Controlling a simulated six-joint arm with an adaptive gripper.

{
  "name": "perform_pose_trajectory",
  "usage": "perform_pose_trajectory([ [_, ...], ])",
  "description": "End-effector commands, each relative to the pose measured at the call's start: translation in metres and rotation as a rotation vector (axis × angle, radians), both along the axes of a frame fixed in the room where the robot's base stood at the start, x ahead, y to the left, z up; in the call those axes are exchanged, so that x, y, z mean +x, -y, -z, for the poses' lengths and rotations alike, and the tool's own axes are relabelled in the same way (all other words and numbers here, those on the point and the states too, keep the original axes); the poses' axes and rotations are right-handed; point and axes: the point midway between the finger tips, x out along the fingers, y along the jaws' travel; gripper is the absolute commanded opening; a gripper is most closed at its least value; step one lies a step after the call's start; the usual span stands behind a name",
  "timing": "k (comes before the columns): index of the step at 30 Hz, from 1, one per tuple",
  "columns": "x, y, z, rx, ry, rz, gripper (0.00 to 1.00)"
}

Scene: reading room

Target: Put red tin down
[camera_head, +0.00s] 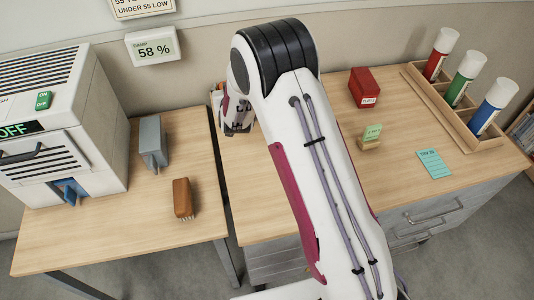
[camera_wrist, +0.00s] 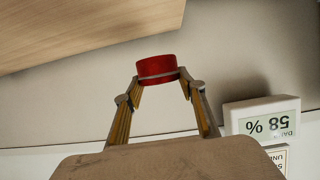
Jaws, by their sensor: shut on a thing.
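The red tin (camera_wrist: 156,66) is a short round red can with a grey band near one edge. In the wrist view it sits between the fingertips of my gripper (camera_wrist: 160,79), which is shut on it. The tin is in the air, with wall behind it and apart from the wooden surface in that view. In the head view my arm covers the tin, and only part of the wrist shows beside a small item at the back of the desks.
A red labelled box (camera_head: 365,88), a small wooden card stand (camera_head: 370,137) and a teal card (camera_head: 434,164) are on the right desk. A wooden rack (camera_head: 470,134) holds red, green and blue tubes. The left desk bears a white machine (camera_head: 110,120), grey block (camera_head: 152,140) and brown brush (camera_head: 182,198).

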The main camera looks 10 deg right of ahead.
Motion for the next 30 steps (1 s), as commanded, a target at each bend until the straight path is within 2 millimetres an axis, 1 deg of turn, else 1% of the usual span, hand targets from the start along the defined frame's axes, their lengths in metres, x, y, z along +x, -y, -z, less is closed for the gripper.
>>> perform_pose_trajectory([
  [1,0.000,0.017,-0.004,-0.001,0.000,0.012,0.17],
  [6,-0.005,0.062,-0.013,0.000,0.000,0.025,0.17],
  [12,-0.018,0.107,-0.023,0.000,0.001,0.022,0.17],
  [15,-0.027,0.126,-0.026,-0.001,0.000,0.012,0.17],
  [18,-0.036,0.143,-0.030,0.000,0.000,0.000,0.17],
  [22,-0.049,0.160,-0.033,0.001,0.001,-0.021,0.17],
  [27,-0.069,0.177,-0.036,0.000,-0.001,-0.061,0.17],
  [30,-0.082,0.183,-0.037,0.000,0.000,-0.089,0.17],
])
